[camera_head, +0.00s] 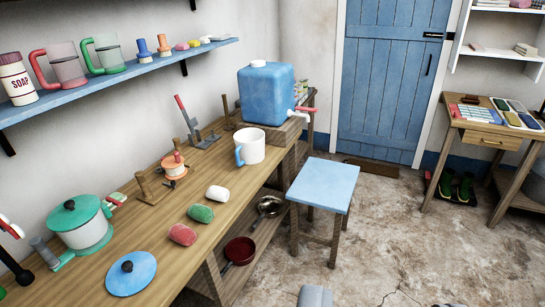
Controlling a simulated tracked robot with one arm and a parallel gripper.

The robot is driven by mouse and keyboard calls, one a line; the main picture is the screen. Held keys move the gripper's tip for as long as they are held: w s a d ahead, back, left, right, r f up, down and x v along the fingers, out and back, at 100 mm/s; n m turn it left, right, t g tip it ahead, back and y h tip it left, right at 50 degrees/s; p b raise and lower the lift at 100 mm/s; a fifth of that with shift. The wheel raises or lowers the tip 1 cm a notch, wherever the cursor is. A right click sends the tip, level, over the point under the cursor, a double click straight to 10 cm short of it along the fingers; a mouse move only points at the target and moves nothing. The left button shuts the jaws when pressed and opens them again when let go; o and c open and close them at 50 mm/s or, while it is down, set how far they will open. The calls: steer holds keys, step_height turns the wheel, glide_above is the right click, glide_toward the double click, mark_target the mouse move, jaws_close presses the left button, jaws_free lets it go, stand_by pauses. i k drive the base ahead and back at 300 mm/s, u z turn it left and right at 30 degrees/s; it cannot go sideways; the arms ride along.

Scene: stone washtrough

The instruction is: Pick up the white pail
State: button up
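A white, mug-like vessel (251,146) with a blue side handle stands upright on the wooden bench, just in front of the blue water container. It is the only white pail-like thing that I can make out. Its handle faces left and toward me. Its open top shows and nothing covers it.
Near the vessel are a blue water container (266,92) with a tap, a white roll-like piece (217,193) and an orange spool (173,164). A green pot (80,223) stands at left. A blue stool (323,184) stands beside the bench. Floor at right is mostly clear.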

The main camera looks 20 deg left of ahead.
mark_target(248, 149)
steer(key=u, duration=0.1)
steer(key=i, duration=3.45)
steer(key=u, duration=0.05)
